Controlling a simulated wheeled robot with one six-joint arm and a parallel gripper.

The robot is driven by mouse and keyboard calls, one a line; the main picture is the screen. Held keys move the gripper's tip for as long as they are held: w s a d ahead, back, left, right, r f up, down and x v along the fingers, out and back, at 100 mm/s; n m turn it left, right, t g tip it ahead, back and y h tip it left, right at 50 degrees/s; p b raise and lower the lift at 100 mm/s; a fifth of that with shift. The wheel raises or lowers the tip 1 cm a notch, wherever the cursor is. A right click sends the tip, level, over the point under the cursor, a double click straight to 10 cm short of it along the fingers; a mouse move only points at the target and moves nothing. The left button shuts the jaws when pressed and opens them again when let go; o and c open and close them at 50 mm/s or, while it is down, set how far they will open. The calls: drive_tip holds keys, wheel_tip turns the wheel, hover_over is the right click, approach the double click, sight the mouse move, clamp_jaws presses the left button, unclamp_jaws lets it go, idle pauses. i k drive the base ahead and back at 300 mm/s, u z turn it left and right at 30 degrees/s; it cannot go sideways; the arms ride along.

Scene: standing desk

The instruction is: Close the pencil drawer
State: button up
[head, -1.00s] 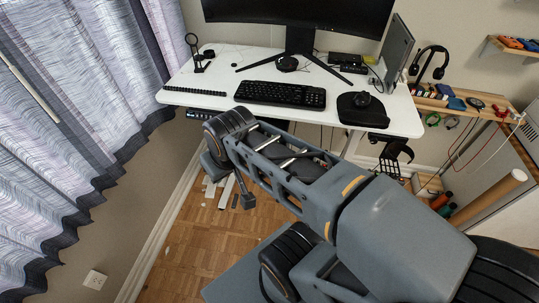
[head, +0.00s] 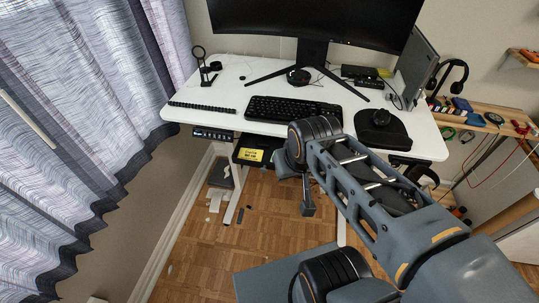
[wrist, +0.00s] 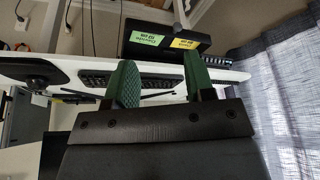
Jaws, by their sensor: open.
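The pencil drawer (head: 240,154) is a dark box under the desk's front edge, left of my arm, with a yellow label on its front. How far it stands out is hard to tell from the head view. The fingers appear apart from the drawer. In the head view my arm hides the fingers.
The white desk (head: 220,112) carries a keyboard (head: 285,109), a monitor (head: 320,22) and a mouse on a black pad (head: 376,130). A control panel (head: 212,133) sits under the edge left of the drawer. A desk leg (head: 237,190) stands below. Curtains (head: 70,120) hang at left.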

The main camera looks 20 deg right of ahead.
sight(247, 140)
drive_tip(key=i, duration=0.2)
drive_tip(key=u, duration=0.65)
drive_tip(key=k, duration=0.8)
drive_tip(key=u, duration=0.8)
drive_tip(key=k, duration=0.35)
drive_tip(key=i, duration=0.65)
drive_tip(key=u, duration=0.1)
